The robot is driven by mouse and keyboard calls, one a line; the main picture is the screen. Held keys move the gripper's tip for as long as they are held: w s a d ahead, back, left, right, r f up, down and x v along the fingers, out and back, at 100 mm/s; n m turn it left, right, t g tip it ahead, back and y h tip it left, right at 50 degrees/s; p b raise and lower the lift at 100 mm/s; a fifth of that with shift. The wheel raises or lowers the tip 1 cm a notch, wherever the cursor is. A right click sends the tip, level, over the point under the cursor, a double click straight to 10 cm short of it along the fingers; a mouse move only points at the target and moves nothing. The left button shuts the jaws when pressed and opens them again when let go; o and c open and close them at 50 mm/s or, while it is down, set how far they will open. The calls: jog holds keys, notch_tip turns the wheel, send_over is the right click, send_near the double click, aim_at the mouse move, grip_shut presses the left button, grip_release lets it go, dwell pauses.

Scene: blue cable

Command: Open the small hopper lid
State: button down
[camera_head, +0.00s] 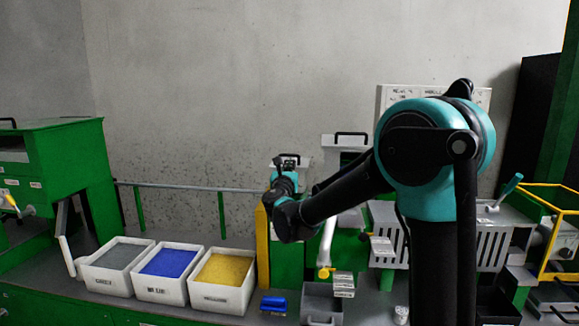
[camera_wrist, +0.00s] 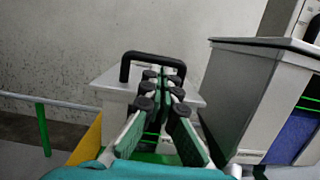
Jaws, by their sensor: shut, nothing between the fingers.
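The small hopper lid (camera_wrist: 108,80) is a light grey plate in the wrist view, with a black arched handle (camera_wrist: 126,66) standing on it. My gripper (camera_wrist: 164,78) is shut and empty. Its fingers point toward the lid and overlap the handle in the picture; I cannot tell whether they touch it. The fingers hide the middle of the lid and part of the handle. The lid looks closed. In the head view my gripper (camera_head: 287,163) is in front of the small hopper and hides most of its lid.
A taller grey hopper (camera_wrist: 248,95) with a dark-edged top stands close on the right in the wrist view. Its handled lid (camera_head: 350,138) shows in the head view. Bins of grey (camera_head: 118,255), blue (camera_head: 170,262) and yellow (camera_head: 223,269) material stand lower left. A rail (camera_head: 185,188) runs behind.

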jog(key=shift+r, duration=0.1)
jog(key=shift+r+g, duration=0.4)
jog(key=shift+r, duration=0.05)
jog(key=shift+r, duration=0.1)
jog(key=w+r+g, duration=0.8)
jog(key=w+r, duration=0.4)
jog(key=w, duration=0.4)
jog(key=shift+d+g, duration=0.3)
jog(key=shift+g, duration=0.1)
dwell(0.4)
jog(key=shift+r, duration=0.1)
dwell(1.3)
